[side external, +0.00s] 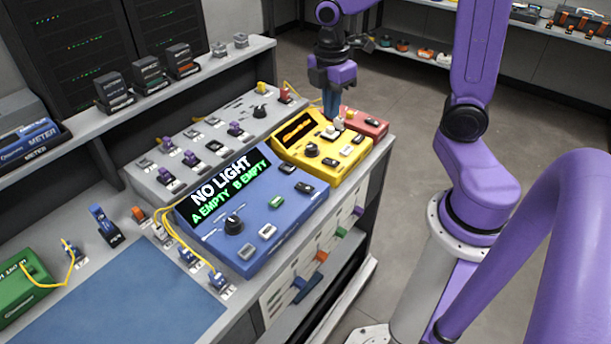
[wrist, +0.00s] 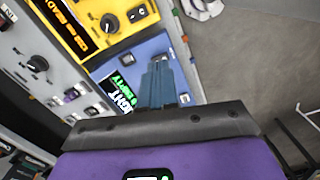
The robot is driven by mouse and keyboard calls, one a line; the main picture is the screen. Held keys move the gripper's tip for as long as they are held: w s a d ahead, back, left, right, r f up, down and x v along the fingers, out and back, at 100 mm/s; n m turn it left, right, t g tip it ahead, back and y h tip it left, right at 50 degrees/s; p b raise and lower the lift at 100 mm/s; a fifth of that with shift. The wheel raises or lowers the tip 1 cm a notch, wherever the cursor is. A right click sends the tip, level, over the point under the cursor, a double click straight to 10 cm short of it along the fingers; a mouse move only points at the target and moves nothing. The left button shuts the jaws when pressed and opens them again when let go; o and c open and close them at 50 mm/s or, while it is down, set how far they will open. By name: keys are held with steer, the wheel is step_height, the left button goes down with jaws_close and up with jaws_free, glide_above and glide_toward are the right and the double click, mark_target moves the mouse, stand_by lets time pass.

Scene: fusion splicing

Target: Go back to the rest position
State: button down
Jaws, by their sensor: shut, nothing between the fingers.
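My gripper (side external: 331,112) is at the upper middle of the side view, its blue fingers pointing down by the back of the yellow device (side external: 290,150). The fingers are together with nothing between them. In the wrist view, the shut fingers (wrist: 160,72) hide part of the blue device (wrist: 130,62). Whether the fingertips touch the yellow device or hang above it, I cannot tell. The blue device's screen (side external: 232,185) reads NO LIGHT, A EMPTY, B EMPTY.
A red box (side external: 368,124) sits right behind the yellow device. A grey panel (side external: 150,172) with several connectors and a knob runs along the left. A blue mat (side external: 120,305) and a green box (side external: 25,285) lie at the near left. Open floor is to the right.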

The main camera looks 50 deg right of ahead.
steer(key=s+a+m, duration=0.1)
steer(key=s+a, duration=0.4)
steer(key=s, duration=0.4)
steer(key=s+a+m+y, duration=0.1)
steer(key=s+a, duration=0.4)
steer(key=s, duration=0.4)
steer(key=shift+m, duration=0.3)
steer(key=shift+r, duration=0.1)
